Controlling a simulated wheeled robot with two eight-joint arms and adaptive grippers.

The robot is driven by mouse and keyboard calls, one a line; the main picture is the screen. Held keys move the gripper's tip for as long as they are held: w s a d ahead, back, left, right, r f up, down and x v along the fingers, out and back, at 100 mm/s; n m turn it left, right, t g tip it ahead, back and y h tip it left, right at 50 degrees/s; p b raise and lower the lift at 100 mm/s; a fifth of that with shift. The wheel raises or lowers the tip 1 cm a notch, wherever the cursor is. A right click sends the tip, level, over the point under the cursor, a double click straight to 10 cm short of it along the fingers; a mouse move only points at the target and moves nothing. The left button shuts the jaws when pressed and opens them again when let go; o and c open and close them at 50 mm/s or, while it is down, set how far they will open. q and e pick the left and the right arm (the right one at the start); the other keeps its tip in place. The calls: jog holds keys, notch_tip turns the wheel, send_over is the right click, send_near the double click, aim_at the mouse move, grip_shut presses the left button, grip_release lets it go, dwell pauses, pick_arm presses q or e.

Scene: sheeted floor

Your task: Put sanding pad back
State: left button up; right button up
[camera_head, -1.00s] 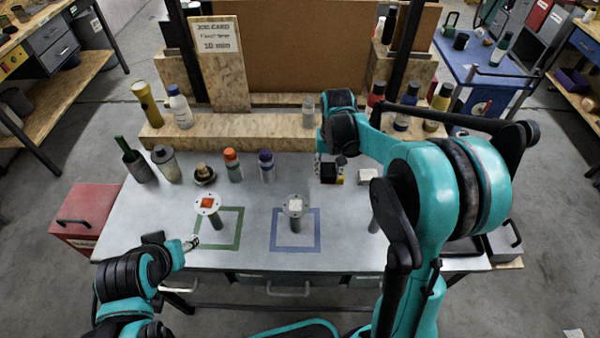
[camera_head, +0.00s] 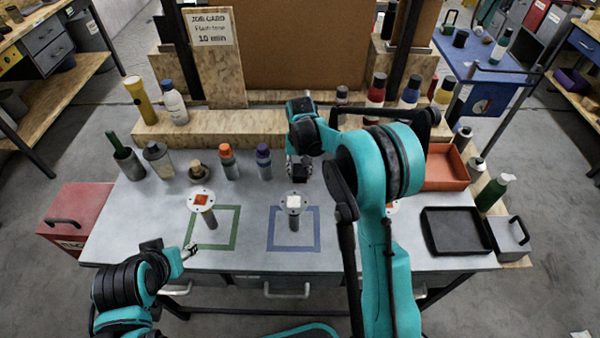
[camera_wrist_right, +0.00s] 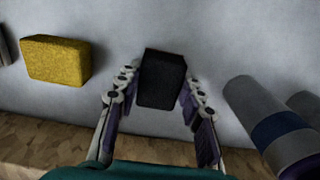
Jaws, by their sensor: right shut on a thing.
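A dark block, which looks like the sanding pad (camera_wrist_right: 162,80), sits between the fingers of my right gripper (camera_wrist_right: 155,100) in the right wrist view. The gripper is shut on it. In the head view my right gripper (camera_head: 299,164) is over the back middle of the bench, just right of the purple-capped bottle (camera_head: 263,161), with the dark pad (camera_head: 299,173) low at its tips. I cannot tell whether the pad touches the bench. My left gripper (camera_head: 189,252) is at the bench's front left edge; its jaw opening is unclear.
A yellow sponge (camera_wrist_right: 55,59) lies beside the pad in the wrist view. Two flanged posts (camera_head: 201,200) (camera_head: 294,204) stand at the green and blue squares. A wooden ledge (camera_head: 235,123) runs behind. A black tray (camera_head: 455,232) and orange bin (camera_head: 445,168) are right.

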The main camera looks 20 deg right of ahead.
jog(key=shift+s+r, duration=0.1)
jog(key=shift+r, duration=0.05)
jog(key=o, duration=1.1)
jog(key=shift+f, duration=0.2)
jog(key=shift+r, duration=0.1)
